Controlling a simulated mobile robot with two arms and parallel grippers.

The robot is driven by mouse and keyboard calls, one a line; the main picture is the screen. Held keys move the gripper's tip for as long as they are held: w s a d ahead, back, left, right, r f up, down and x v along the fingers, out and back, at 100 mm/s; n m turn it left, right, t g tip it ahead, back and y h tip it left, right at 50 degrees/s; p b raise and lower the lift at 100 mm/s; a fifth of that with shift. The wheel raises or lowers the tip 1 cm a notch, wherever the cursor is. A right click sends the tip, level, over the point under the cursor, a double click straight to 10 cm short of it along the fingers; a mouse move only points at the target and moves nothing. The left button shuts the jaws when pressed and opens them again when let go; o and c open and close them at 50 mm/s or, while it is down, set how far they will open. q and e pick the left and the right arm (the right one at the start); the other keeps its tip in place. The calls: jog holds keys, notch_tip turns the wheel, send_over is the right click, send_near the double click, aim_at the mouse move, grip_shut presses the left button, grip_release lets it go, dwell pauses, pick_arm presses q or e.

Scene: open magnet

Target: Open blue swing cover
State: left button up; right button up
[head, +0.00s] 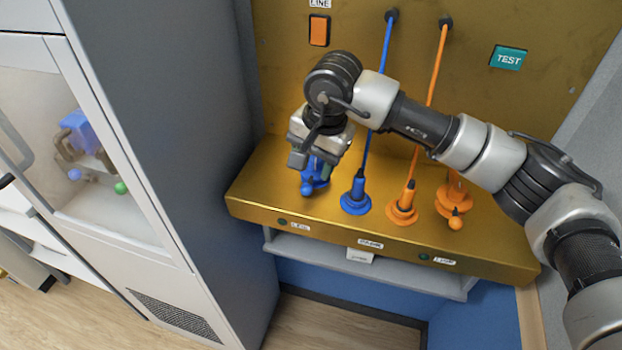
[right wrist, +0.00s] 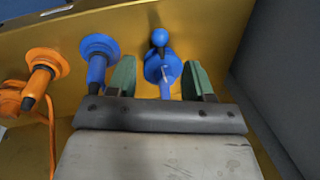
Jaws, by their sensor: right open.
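The blue swing cover (head: 318,172) with its round ball knob (head: 307,188) sits at the left end of the gold console, partly hidden by my right gripper (head: 318,156) just above it. In the right wrist view the blue cover (right wrist: 163,68) and its ball lie between the two green-padded fingers of my right gripper (right wrist: 159,78). The fingers are apart, with a gap on each side of the cover. Whether the cover is swung open or closed is hard to tell. My left gripper is not in view.
Right of the cover stand a blue plug (head: 355,199) with a cable, an orange plug (head: 403,208) with a cable, and an orange cover (head: 455,196) with a ball. A grey cabinet (head: 185,150) stands close on the left. The console (head: 262,187) has a front edge.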

aim_at(308, 186)
jog(key=f, duration=0.2)
jog(key=f+p, duration=0.1)
jog(key=f, duration=0.1)
jog(key=w+a+f, duration=0.1)
jog(key=f, duration=0.1)
jog(key=shift+f+p, duration=0.4)
jog(key=shift+a+f, duration=0.1)
jog(key=shift+f, duration=0.3)
jog(key=shift+c, duration=0.4)
grip_shut()
